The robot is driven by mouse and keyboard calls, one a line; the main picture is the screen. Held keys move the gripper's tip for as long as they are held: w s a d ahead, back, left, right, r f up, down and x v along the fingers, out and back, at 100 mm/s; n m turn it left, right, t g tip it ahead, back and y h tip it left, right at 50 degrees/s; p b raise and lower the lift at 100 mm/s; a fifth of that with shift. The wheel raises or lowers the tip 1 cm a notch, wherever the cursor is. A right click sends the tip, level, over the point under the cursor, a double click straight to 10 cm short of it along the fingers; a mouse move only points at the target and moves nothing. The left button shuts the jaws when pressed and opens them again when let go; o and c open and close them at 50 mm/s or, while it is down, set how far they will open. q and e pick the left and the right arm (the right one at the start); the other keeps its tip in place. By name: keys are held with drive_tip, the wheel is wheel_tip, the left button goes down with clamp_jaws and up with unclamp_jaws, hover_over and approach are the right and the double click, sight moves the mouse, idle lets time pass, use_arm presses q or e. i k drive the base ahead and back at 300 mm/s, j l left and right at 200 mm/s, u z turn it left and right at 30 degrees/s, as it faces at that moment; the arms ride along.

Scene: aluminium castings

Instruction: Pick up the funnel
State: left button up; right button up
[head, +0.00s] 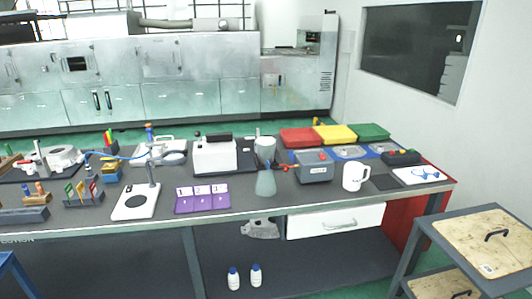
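A grey-green cone-shaped vessel (266,184), narrow at the top and wide at the base, stands near the front edge of the long grey table (130,225). Directly above it in the picture is a pale grey cup-like piece (265,149), wide at its rim and narrower below. This upper piece looks most like the funnel. I cannot tell whether it sits in the vessel or stands behind it. Neither of my grippers is in view.
A white boxy device (214,157) stands left of the funnel, and a grey box with a red top (314,168) stands right. A purple numbered board (203,198) and a white mug (353,177) are nearby. A wooden-topped cart (486,243) stands at the right.

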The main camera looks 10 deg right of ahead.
sight(266, 151)
drive_tip(key=l+u, duration=0.1)
drive_tip(key=u, duration=0.5)
drive_tip(key=i+l+u, duration=0.15)
drive_tip(key=l+u, duration=0.3)
drive_tip(key=l, duration=0.25)
drive_tip(key=i+l+u, duration=0.1)
drive_tip(key=l+u, duration=0.4)
drive_tip(key=l, duration=0.2)
